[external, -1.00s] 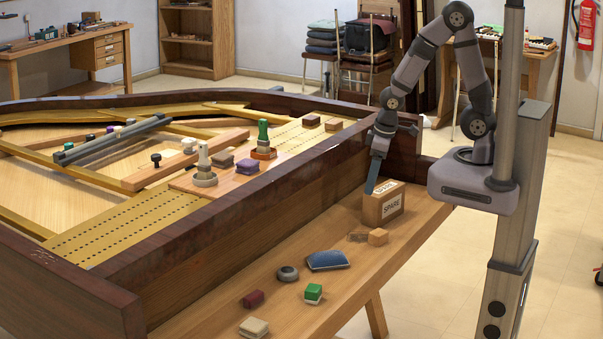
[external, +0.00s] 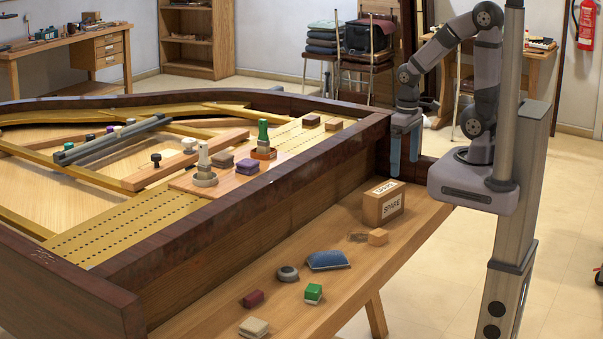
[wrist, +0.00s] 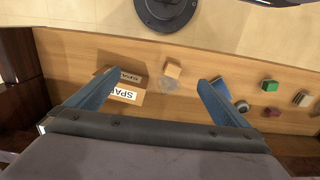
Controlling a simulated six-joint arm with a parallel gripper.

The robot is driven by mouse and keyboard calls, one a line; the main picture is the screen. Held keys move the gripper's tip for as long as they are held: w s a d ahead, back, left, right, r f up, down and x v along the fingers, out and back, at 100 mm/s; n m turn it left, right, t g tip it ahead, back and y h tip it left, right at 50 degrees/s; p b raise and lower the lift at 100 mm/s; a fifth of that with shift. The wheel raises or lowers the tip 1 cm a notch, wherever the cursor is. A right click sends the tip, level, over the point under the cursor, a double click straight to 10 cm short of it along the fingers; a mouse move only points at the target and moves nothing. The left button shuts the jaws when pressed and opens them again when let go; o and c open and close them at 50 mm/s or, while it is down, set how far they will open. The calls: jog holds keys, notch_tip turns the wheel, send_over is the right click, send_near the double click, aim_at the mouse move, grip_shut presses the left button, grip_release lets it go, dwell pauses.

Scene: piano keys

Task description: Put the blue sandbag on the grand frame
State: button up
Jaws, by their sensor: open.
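The blue sandbag (external: 328,260) lies flat on the wooden bench beside the piano in the external view. In the wrist view a blue patch (wrist: 222,88) just beyond the right finger looks like part of it, mostly hidden. The grand frame (external: 120,222) is the gold-coloured frame inside the dark wooden case, to the left of the bench. My gripper (external: 405,174) is open and empty, with blue fingers pointing down above the far end of the bench.
A cardboard box marked SPARE (external: 383,203) stands on the bench below my gripper, beside a small wooden block (external: 378,237). A grey ring (external: 288,273), a green block (external: 313,293), a dark red block (external: 253,299) and a beige block (external: 254,327) lie nearer. The case wall (external: 250,225) rises between bench and frame.

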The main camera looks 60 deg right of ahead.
notch_tip(320, 180, up, 5)
jog(key=w+a+r+n+t+y+b, duration=0.15)
jog(key=w+a+t+y+b, duration=0.45)
jog(key=w+a, duration=1.2)
jog(key=w+a+r+t+b, duration=0.35)
jog(key=w+a+t, duration=0.3)
jog(key=a, duration=0.35)
jog(key=m+t+h+b, duration=0.1)
jog(key=m+h+b, duration=0.8)
jog(key=h, duration=0.6)
send_over(333, 261)
jog(key=f+v, duration=0.1)
jog(key=v, duration=0.3)
notch_tip(333, 261, down, 6)
jog(key=shift+n, duration=0.35)
jog(key=f, duration=2.6)
jog(key=shift+s+a+f, duration=0.1)
jog(key=shift+a+f, duration=0.1)
jog(key=shift+f, duration=0.2)
jog(key=shift+p+x, duration=0.65)
jog(key=shift+x, duration=3.05)
